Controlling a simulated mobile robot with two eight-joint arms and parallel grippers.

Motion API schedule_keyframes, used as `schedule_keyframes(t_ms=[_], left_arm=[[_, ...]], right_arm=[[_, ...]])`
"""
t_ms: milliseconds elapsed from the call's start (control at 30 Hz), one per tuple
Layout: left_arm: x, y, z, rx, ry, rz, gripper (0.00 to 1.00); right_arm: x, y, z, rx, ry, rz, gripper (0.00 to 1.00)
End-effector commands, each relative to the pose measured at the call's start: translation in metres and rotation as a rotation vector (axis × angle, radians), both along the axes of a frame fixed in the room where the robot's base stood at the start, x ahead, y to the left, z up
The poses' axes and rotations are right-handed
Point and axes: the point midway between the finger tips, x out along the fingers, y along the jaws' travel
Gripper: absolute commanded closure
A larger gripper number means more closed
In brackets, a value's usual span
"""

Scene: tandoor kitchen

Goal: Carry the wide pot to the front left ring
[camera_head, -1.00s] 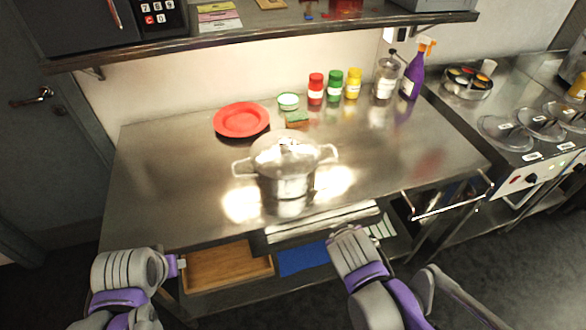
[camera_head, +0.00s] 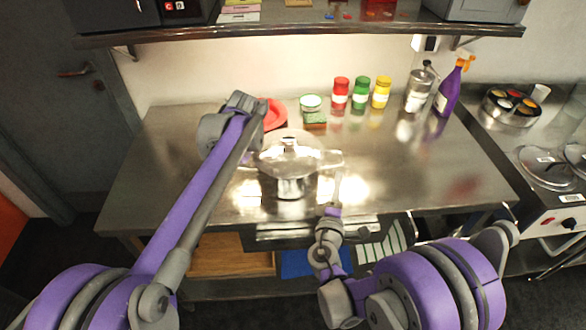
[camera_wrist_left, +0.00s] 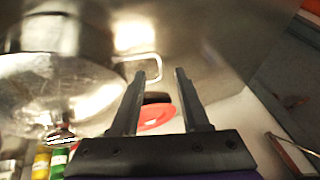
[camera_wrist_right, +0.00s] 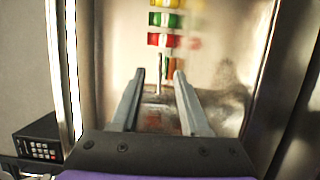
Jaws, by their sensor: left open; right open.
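The wide pot (camera_head: 288,186), metallic with a lid and side handles, stands on the steel table. Its right handle (camera_head: 331,159) shows in the head view; my left arm covers the left side. In the left wrist view, the pot (camera_wrist_left: 50,95) is at the left, with a handle (camera_wrist_left: 141,66) close to one fingertip. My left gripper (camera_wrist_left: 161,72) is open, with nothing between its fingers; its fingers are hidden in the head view. My right gripper (camera_wrist_right: 160,72) is open; in the head view it (camera_head: 336,188) is just in front of the pot's right side. I can make out no ring.
A red plate (camera_head: 272,114) lies behind the pot, partly hidden by my left arm. A sponge (camera_head: 315,119), a small bowl (camera_head: 311,102), jars and a purple spray bottle (camera_head: 449,92) line the back. A shelf (camera_head: 300,32) overhangs. The table's right side (camera_head: 440,160) is clear.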

Motion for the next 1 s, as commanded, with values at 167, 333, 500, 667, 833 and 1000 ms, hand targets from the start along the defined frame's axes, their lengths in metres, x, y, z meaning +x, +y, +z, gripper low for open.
schedule_keyframes(t_ms=[167,333,500,667,833,1000], left_arm=[[0.0,0.0,0.0,-0.001,0.0,-0.001,0.54],[0.003,0.002,-0.008,-0.001,0.0,0.0,0.54],[0.013,0.009,-0.031,0.0,-0.001,0.0,0.54],[0.025,0.017,-0.058,0.0,-0.001,0.0,0.54],[0.034,0.023,-0.08,-0.001,-0.001,0.0,0.54],[0.039,0.026,-0.093,-0.001,-0.001,-0.001,0.54]], right_arm=[[0.0,-0.001,0.001,0.001,0.001,-0.002,0.55],[0.009,-0.004,0.0,0.001,0.001,-0.003,0.55],[0.034,-0.011,0.0,0.002,0.001,-0.005,0.55],[0.064,-0.019,0.0,0.001,0.002,-0.005,0.55],[0.088,-0.025,0.0,0.002,0.001,-0.004,0.55],[0.102,-0.028,0.0,0.003,0.002,-0.003,0.55]])
